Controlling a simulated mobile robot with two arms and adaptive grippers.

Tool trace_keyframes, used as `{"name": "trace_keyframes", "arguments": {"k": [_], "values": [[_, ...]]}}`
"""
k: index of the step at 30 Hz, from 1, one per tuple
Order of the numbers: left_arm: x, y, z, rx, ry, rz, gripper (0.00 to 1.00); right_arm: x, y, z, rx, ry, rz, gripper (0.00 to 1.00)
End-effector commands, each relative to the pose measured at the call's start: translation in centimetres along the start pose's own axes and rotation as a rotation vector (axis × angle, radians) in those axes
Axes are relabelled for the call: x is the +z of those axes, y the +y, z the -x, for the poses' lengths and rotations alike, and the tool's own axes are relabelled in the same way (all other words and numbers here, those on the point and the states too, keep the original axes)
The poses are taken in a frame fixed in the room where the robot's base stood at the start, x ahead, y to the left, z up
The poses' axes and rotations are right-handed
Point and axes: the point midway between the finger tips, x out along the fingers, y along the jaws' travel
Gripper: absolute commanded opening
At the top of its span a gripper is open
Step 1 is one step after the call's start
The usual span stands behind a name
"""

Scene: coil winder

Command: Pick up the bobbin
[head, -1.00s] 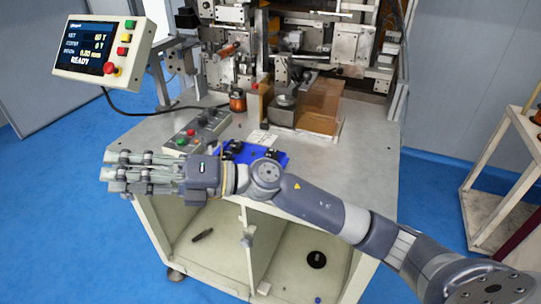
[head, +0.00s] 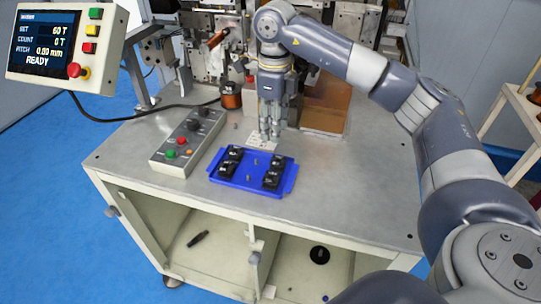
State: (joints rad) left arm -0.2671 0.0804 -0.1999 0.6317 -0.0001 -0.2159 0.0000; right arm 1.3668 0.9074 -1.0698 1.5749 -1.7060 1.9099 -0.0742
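Several small black bobbin-like parts sit in a blue tray (head: 252,187) on the grey table; one is at the tray's front right (head: 271,180) and one at its left (head: 230,162). I cannot tell which of them is the task's bobbin. My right gripper (head: 270,137) points down just behind the tray, over a pale paper. Its fingers look close together and nothing shows held; I cannot make out the gap between the tips. My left gripper is not in view.
A grey control box (head: 187,142) with buttons stands left of the tray. A copper-coloured spool (head: 231,95) stands behind it, by the winding machine. A display panel (head: 62,45) reads READY at the upper left. The table's right side is clear.

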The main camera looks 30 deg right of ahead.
Motion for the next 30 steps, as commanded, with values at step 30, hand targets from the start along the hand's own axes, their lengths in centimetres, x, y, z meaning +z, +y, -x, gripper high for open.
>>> {"name": "trace_keyframes", "arguments": {"k": [30], "values": [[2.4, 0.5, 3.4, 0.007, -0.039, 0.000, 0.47, -0.8, 0.4, -9.9, 0.004, -0.003, 0.003, 0.37]]}}
